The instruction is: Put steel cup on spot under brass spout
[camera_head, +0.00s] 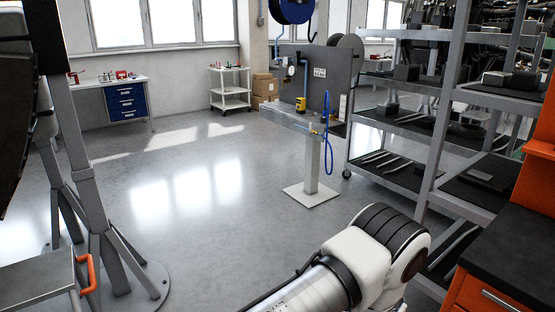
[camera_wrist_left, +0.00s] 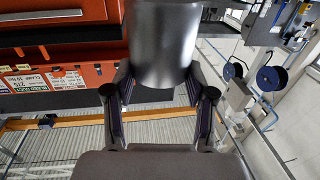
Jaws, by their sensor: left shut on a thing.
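The steel cup (camera_wrist_left: 162,42) is a smooth grey metal vessel at the top middle of the left wrist view. My left gripper (camera_wrist_left: 160,84) is shut on it, with one dark finger on each side of its lower part. The cup's top end is cut off by the picture edge. Neither the cup nor a gripper shows in the head view. A grey pedestal station (camera_head: 291,121) with a gauge, a yellow device and a blue hose stands in the middle distance. A brass spout and its spot cannot be made out for sure. My right gripper is out of view.
Grey shelving (camera_head: 398,178) stands right of the station. An orange cabinet (camera_head: 522,232) with a dark top is at the near right. A grey stand (camera_head: 100,215) is at left. Open floor (camera_head: 200,205) lies between. A white trolley (camera_head: 229,90) and boxes are behind.

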